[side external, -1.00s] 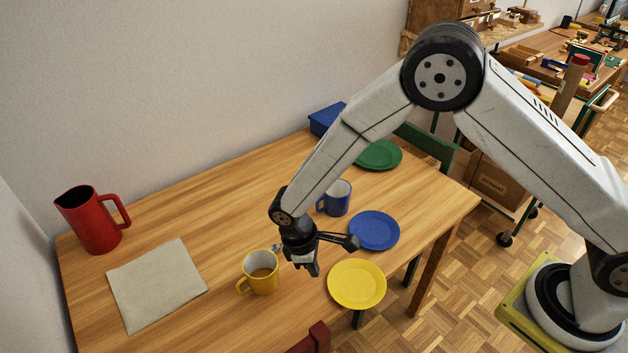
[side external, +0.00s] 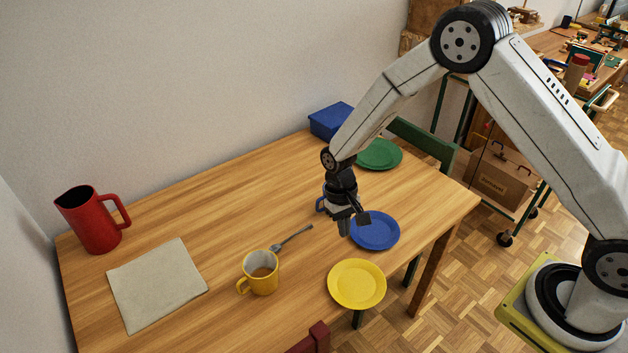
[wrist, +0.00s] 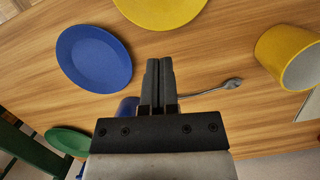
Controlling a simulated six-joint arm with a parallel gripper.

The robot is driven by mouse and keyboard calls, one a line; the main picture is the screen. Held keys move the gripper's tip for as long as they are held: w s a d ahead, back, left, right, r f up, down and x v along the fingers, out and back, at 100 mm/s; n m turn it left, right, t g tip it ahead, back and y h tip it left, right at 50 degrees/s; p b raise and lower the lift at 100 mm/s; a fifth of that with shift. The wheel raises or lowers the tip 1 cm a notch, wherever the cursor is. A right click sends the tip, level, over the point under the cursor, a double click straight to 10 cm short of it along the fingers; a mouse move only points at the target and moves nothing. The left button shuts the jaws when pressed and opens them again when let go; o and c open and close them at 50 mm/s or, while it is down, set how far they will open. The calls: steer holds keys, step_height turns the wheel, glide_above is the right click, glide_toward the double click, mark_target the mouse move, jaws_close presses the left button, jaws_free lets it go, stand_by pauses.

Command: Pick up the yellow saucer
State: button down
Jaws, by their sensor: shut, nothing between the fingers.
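The yellow saucer (side external: 357,284) lies flat near the front edge of the table. It also shows at the top of the wrist view (wrist: 160,8), cut off by the frame. My gripper (side external: 344,232) is above the table, beside the blue saucer (side external: 375,230) and in front of the blue mug (side external: 321,204), which it mostly hides. In the wrist view my gripper's fingers (wrist: 159,64) are together with nothing between them. The yellow saucer is apart from the fingers, nearer the table's front edge.
A yellow mug (side external: 259,272) and a fork (side external: 291,238) are left of my gripper. A green saucer (side external: 380,154), blue box (side external: 331,121), red jug (side external: 93,219) and cloth (side external: 157,283) are farther off. A red chair (side external: 312,339) stands at the front.

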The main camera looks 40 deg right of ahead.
mark_target(360, 261)
steer(key=d+m, duration=0.1)
steer(key=d, duration=0.1)
steer(key=d+m, duration=0.2)
steer(key=d+m+y, duration=0.1)
steer(key=d+m, duration=0.1)
steer(key=shift+w, duration=0.25)
steer(key=shift+a+f, duration=0.1)
steer(key=shift+x, duration=4.85)
steer(key=shift+w+a, duration=0.1)
steer(key=shift+s+a, duration=0.6)
steer(key=shift+s, duration=0.35)
steer(key=shift+w, duration=0.1)
steer(key=v, duration=1)
steer(key=shift+s, duration=0.25)
